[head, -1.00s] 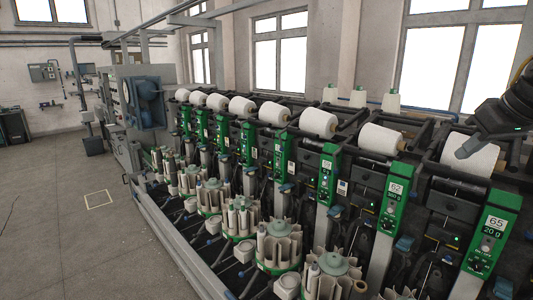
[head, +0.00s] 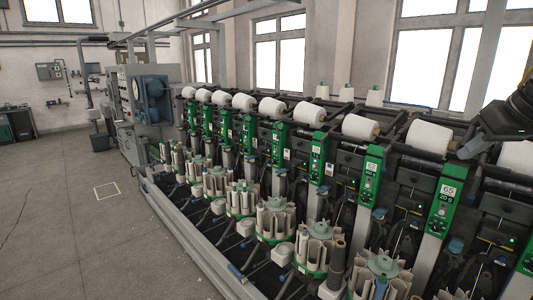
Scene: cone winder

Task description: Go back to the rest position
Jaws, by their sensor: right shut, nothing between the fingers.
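My left gripper is not in view. The cone winder (head: 439,207) runs from the far left to the near right, with a row of white cones (head: 360,127) on top and green numbered panels below.
Round bobbin magazines (head: 276,220) line the winder's front, one holding a dark tube (head: 337,262). A metal rail (head: 190,246) edges the machine. The grey floor (head: 70,240) at the left is open, with a marked square (head: 106,191). Cones (head: 374,96) stand on top at the back.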

